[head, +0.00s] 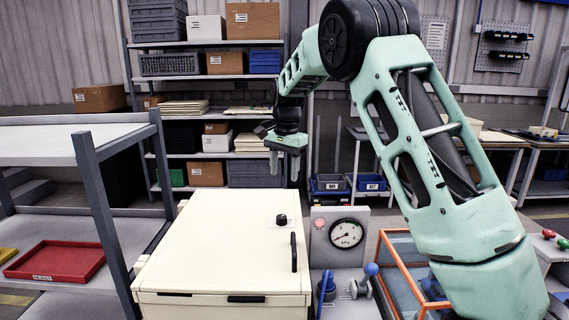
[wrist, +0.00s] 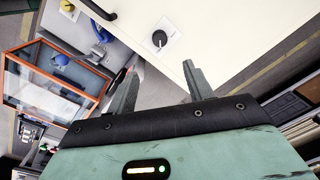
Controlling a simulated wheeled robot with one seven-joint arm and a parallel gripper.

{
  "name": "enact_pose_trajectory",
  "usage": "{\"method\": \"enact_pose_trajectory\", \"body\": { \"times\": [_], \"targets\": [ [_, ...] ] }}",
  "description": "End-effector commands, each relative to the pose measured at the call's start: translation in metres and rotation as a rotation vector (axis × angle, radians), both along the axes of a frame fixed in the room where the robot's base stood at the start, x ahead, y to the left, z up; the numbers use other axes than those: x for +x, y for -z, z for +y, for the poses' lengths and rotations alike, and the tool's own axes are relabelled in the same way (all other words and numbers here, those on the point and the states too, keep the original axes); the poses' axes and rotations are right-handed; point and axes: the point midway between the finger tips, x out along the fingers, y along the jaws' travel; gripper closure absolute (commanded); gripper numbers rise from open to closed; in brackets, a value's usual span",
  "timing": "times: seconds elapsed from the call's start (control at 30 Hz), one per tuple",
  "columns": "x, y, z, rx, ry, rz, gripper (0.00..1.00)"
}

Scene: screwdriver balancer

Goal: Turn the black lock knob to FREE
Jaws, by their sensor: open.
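The black lock knob (head: 281,220) sits on the pale top of a cream cabinet (head: 208,240), near its right edge. In the wrist view the knob (wrist: 159,39) is round with a pale mark, on a small white label plate (wrist: 172,33). The label text is too small to read, so I cannot tell its setting. My gripper (head: 284,166) hangs above and behind the knob in the head view, fingers pointing down. In the wrist view my gripper (wrist: 159,72) is open and empty, and the knob shows beyond and between its fingertips, apart from them.
A black bar handle (head: 293,252) stands beside the knob. Right of the cabinet are a gauge (head: 346,233), a blue-knobbed lever (head: 371,269) and an orange-framed clear box (head: 401,270). A grey rack (head: 95,170) with a red tray (head: 58,260) stands left. The cabinet top is otherwise clear.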

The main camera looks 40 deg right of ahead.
Motion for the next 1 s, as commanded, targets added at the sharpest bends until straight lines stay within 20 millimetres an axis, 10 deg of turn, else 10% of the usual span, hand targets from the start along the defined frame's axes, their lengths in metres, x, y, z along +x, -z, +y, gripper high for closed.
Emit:
{"method": "enact_pose_trajectory", "body": {
  "times": [0.87, 1.0],
  "targets": [
    [-0.001, -0.029, 0.000, 0.001, 0.001, 0.000, 0.48],
    [-0.012, -0.025, 0.036, 0.025, -0.113, -0.003, 0.48]
  ]
}}
